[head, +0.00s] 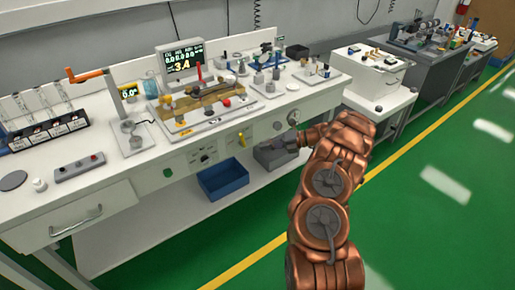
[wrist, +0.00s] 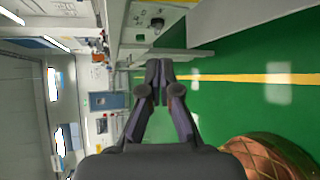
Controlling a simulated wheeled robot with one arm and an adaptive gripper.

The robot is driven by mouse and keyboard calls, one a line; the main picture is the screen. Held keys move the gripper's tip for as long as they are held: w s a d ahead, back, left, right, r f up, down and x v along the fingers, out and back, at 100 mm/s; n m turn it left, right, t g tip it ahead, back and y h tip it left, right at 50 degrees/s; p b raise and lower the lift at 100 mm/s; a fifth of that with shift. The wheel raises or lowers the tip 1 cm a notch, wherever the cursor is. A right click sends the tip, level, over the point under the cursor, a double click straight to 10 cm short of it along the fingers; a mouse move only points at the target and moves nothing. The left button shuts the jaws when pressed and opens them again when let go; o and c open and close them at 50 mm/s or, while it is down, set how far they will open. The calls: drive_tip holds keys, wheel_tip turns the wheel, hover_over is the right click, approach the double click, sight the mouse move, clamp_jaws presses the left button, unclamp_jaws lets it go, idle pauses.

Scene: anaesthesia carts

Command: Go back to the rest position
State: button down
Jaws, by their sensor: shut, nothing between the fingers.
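My gripper (wrist: 159,72) is shut and empty in the wrist view, with its two dark fingers meeting at the tips. Behind the fingertips lie the green floor and the white cart edge. In the head view my copper arm reaches forward from the bottom right. Its end, with my gripper (head: 291,139), is small and points left towards the front of the white bench (head: 110,180). I cannot tell from this view whether it touches anything there.
A blue bin (head: 223,179) and a grey box (head: 275,152) sit below the bench top, the grey box close to my gripper. A closed drawer (head: 70,217) is at the left. Green floor (head: 440,190) with a yellow line lies open on the right.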

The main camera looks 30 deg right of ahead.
drive_tip(key=shift+s+d, duration=0.15)
idle(0.4)
drive_tip(key=s+a+r+n+g+p, duration=0.1)
drive_tip(key=s+a+r+n+g, duration=0.25)
drive_tip(key=a+r+n, duration=0.6)
drive_tip(key=s+a+r+n+g, duration=0.35)
drive_tip(key=a+r+n, duration=0.2)
drive_tip(key=a, duration=0.65)
drive_tip(key=s+a+r+n+g+h, duration=0.1)
drive_tip(key=s+a+r+n+h, duration=0.15)
drive_tip(key=s+a+n, duration=0.35)
drive_tip(key=s+a+r+n+g+h, duration=0.1)
drive_tip(key=s+a+r+n+g, duration=0.15)
drive_tip(key=s, duration=0.55)
drive_tip(key=s+d+n+h+p, duration=0.1)
drive_tip(key=s+d+n+h, duration=0.2)
drive_tip(key=s+n, duration=0.5)
drive_tip(key=s+d+n+t+h+p, duration=0.1)
drive_tip(key=s+d+n+h, duration=0.3)
drive_tip(key=s, duration=1.2)
drive_tip(key=n+h, duration=0.2)
drive_tip(key=n, duration=0.2)
drive_tip(key=shift+s+f, duration=0.15)
drive_tip(key=shift+f, duration=0.1)
